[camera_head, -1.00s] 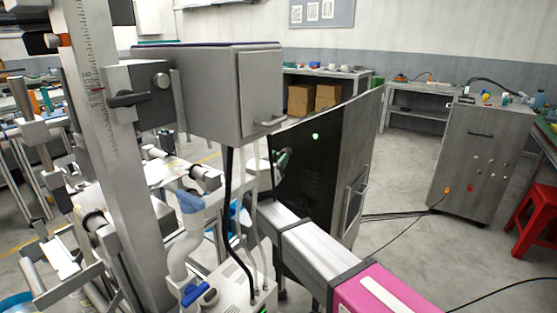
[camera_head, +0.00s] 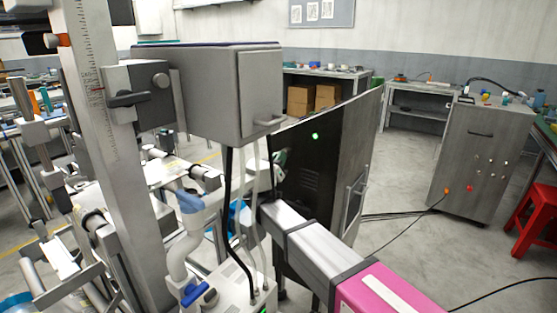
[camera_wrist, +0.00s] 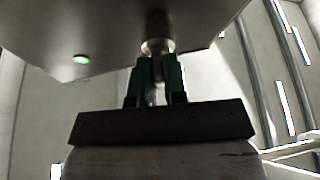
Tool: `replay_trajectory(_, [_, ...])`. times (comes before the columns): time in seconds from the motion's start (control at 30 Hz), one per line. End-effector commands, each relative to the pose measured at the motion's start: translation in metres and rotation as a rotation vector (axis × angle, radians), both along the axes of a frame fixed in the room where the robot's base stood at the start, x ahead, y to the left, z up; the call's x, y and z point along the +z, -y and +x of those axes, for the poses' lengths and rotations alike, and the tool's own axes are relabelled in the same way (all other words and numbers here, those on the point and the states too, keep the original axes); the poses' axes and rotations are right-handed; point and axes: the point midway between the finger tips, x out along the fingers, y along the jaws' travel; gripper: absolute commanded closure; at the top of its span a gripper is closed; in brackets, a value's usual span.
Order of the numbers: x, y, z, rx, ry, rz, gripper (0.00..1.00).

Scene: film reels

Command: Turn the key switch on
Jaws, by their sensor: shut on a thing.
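The dark upright cabinet (camera_head: 315,180) stands in the middle of the head view, with a lit green lamp (camera_head: 315,136) near its top. The lamp also shows on the panel in the wrist view (camera_wrist: 81,59). The key switch (camera_wrist: 157,46), a round metal part, juts from the panel in the wrist view. My gripper (camera_wrist: 157,68), with green fingers, is shut on the key switch. The fingers hide much of the key, and I cannot read its angle. In the head view my gripper (camera_head: 280,158) is small beside the cabinet's left edge.
A grey box (camera_head: 210,95) on a ruled metal column (camera_head: 105,150) stands close at left, with cables hanging below. A grey wheeled cabinet (camera_head: 475,160) and a red stool (camera_head: 532,220) stand at right. Open floor lies between the cabinets.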

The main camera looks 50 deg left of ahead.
Motion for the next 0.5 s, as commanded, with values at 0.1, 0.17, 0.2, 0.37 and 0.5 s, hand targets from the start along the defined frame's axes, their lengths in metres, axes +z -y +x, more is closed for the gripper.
replay_trajectory(0.1, [0.0001,0.0006,-0.0004,0.001,0.009,-0.047,1.0])
replay_trajectory(0.17, [0.0,0.0003,-0.0003,0.001,0.012,-0.055,1.0])
replay_trajectory(0.2, [0.0,0.0002,-0.0003,0.001,0.013,-0.057,1.0])
replay_trajectory(0.37, [-0.0001,0.0,-0.0003,0.001,0.012,-0.056,1.0])
replay_trajectory(0.5, [-0.0001,0.0,-0.0003,0.001,0.012,-0.055,0.62])
